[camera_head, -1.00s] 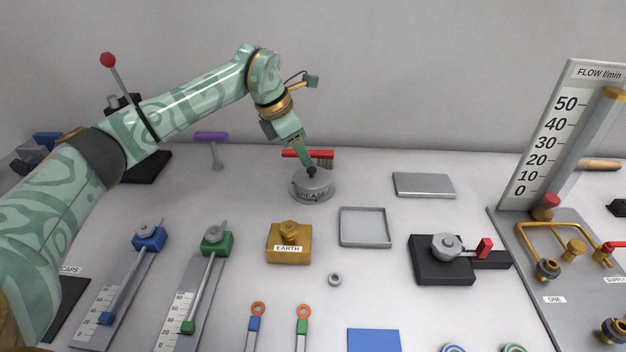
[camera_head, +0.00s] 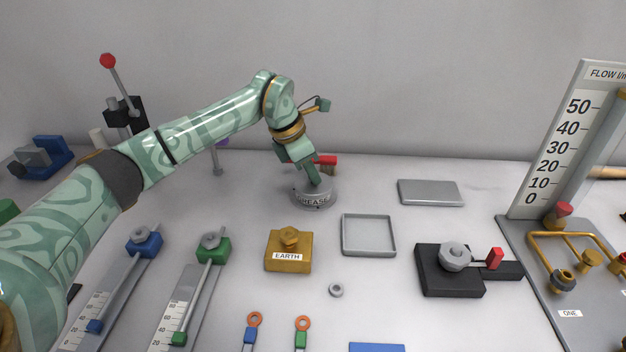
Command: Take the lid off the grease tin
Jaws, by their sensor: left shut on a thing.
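The grease tin (camera_head: 314,198) is a round grey tin labelled GREASE, upright at the back middle of the table. My left gripper (camera_head: 314,181) reaches down from above onto the top of the tin and is shut on the lid's knob, which the fingers hide. The lid appears to sit on the tin; I can see no gap between them. My right gripper is not in view.
A red brush (camera_head: 326,161) lies just behind the tin. A square grey tray (camera_head: 368,236), a flat grey slab (camera_head: 430,193) and a brass EARTH block (camera_head: 288,252) stand nearby. Bare table lies between the tin and slab.

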